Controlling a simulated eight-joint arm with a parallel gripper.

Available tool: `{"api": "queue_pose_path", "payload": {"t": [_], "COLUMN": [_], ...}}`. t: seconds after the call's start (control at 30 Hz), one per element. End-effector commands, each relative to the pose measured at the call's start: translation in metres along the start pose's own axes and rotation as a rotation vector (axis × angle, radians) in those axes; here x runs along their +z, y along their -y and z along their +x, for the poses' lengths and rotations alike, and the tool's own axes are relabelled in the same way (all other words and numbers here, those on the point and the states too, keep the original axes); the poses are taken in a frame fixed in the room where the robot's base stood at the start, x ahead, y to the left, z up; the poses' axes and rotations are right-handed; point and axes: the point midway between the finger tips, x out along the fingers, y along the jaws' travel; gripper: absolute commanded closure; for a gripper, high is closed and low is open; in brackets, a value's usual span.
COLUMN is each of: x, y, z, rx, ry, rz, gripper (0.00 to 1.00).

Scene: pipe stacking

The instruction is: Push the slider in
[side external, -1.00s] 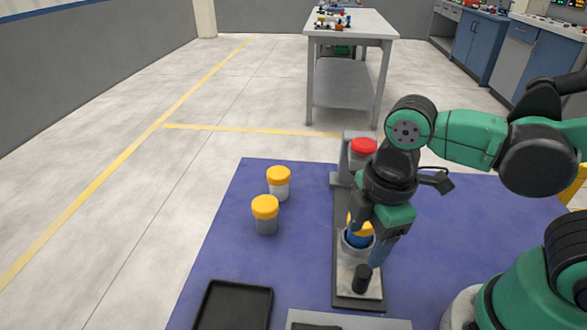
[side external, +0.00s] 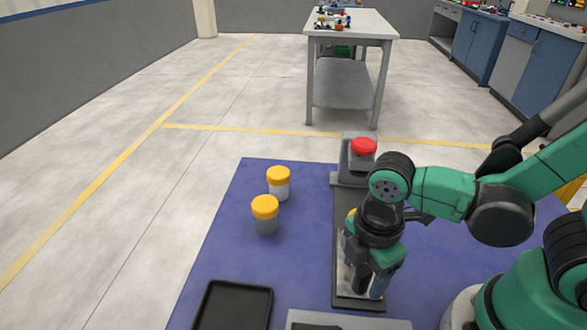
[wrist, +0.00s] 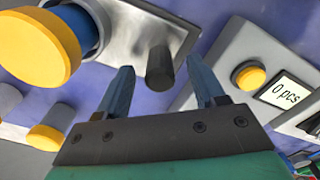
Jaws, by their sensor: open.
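The slider is a bright metal plate (wrist: 125,42) with an upright dark cylindrical handle (wrist: 160,68), on a grey track (side external: 343,299) at the mat's front. A blue part with a yellow cap (wrist: 38,48) sits in the round holder at the slider's far end; in the side view it is mostly hidden by my arm. My gripper (side external: 366,287) is open and points down at the handle. In the wrist view my two blue fingers (wrist: 160,78) stand on either side of the handle, with gaps between; I cannot tell whether either touches it.
A grey station with a red top (side external: 363,148) stands at the track's back end. Two yellow-capped containers (side external: 265,212) (side external: 279,182) stand left on the blue mat. A black tray (side external: 234,305) lies front left. A box with a yellow button (wrist: 249,76) and a "0 pcs" display is near the handle.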

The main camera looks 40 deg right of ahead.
Motion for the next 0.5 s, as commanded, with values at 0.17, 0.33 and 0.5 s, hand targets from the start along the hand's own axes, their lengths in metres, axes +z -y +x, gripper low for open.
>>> {"api": "queue_pose_path", "payload": {"t": [0.17,0.33,0.5], "x": [0.0001,0.0001,0.0000], "y": [0.0001,0.0001,0.0001], "z": [0.0007,0.0006,0.0006], "rx": [0.000,0.000,0.000], "ry": [0.000,0.000,0.000], "rz": [0.000,0.000,0.000], "gripper": [0.38,0.55,1.00]}}
